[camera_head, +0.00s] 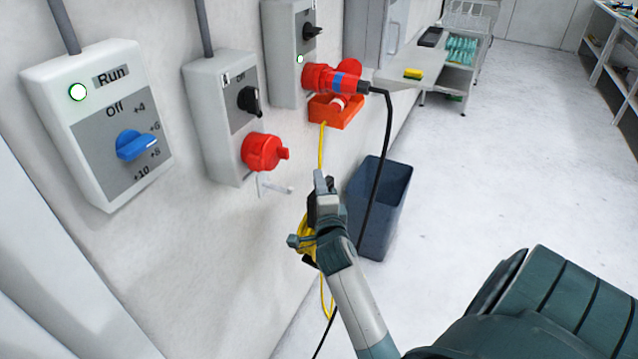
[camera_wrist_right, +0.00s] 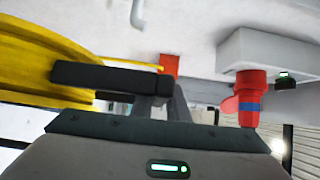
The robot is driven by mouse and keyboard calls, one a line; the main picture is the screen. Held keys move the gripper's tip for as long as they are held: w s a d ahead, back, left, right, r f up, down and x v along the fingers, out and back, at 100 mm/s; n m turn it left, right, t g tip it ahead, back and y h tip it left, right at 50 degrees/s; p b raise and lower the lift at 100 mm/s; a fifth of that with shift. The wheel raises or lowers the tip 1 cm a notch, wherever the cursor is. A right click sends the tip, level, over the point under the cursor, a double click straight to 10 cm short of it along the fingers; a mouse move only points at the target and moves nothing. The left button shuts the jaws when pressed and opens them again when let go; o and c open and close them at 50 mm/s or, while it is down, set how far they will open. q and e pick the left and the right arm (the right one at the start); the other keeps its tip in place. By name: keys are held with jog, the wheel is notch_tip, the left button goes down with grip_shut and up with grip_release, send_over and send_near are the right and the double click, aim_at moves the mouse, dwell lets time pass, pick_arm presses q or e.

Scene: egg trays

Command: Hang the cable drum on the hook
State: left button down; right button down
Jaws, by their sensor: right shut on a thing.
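The cable drum (camera_head: 305,243) is yellow and hangs at my right gripper (camera_head: 322,200), close to the wall. The gripper and forearm hide much of it. Its yellow rim (camera_wrist_right: 40,45) fills the left of the right wrist view, beside a dark finger of that gripper (camera_wrist_right: 135,85). My right gripper is shut on the drum. The hook (camera_head: 275,188) is a small pale peg on the wall below the middle switch box, left of the gripper and apart from the drum. A pale bent peg at the top of the wrist view looks like the hook (camera_wrist_right: 137,14). My left gripper is out of view.
Switch boxes (camera_head: 205,120) line the wall, one with a red socket (camera_head: 262,152). A red plug (camera_head: 335,80) trails a black cable past my gripper. A yellow cable runs up to an orange holder (camera_head: 337,112). A blue-grey bin (camera_head: 385,190) stands behind the gripper. The floor right is clear.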

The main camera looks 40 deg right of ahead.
jog(key=shift+w+a+r, duration=0.1)
jog(key=shift+w+a, duration=0.05)
jog(key=shift+w, duration=0.2)
